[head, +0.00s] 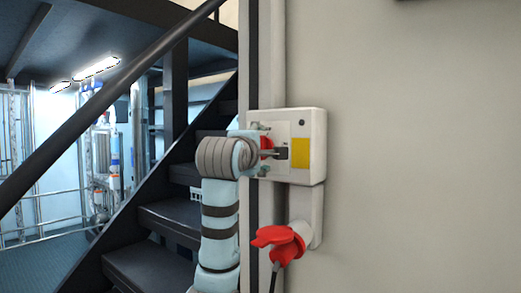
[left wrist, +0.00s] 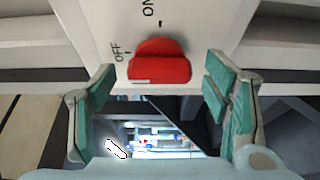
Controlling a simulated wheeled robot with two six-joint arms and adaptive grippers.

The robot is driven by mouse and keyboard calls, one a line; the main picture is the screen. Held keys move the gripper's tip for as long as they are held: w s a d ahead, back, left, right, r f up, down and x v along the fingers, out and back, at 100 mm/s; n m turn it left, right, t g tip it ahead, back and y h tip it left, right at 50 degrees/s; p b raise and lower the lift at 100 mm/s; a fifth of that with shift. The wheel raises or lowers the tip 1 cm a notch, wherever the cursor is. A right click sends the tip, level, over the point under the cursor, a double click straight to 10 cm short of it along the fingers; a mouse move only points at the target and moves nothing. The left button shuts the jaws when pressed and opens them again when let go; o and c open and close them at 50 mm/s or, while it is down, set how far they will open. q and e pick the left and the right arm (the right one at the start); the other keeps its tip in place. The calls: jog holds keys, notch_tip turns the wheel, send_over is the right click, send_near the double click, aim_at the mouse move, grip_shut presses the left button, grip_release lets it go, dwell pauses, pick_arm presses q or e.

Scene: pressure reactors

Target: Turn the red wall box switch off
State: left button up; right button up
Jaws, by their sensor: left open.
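The white wall box (head: 318,145) is mounted on the wall edge in the head view. Its red switch (head: 266,144) is partly hidden by my left gripper (head: 270,152). In the left wrist view the red switch knob (left wrist: 160,65) sits on the white face, with "ON" printed above it and "OFF" to its upper left. Its thick bar lies roughly across the picture; I cannot tell which mark it is set to. My left gripper (left wrist: 160,78) is open, its green-padded fingers on either side of the knob and apart from it. My right gripper is not in view.
A red plug (head: 280,240) with a dark cable hangs below the box. Dark stairs (head: 155,265) and a sloping handrail (head: 105,95) lie to the left. The bare wall (head: 430,150) on the right is clear.

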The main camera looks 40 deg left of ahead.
pick_arm(q)
jog(key=v, duration=0.6)
jog(key=shift+s+d, duration=0.15)
jog(key=shift+s, duration=0.2)
jog(key=shift+w, duration=0.1)
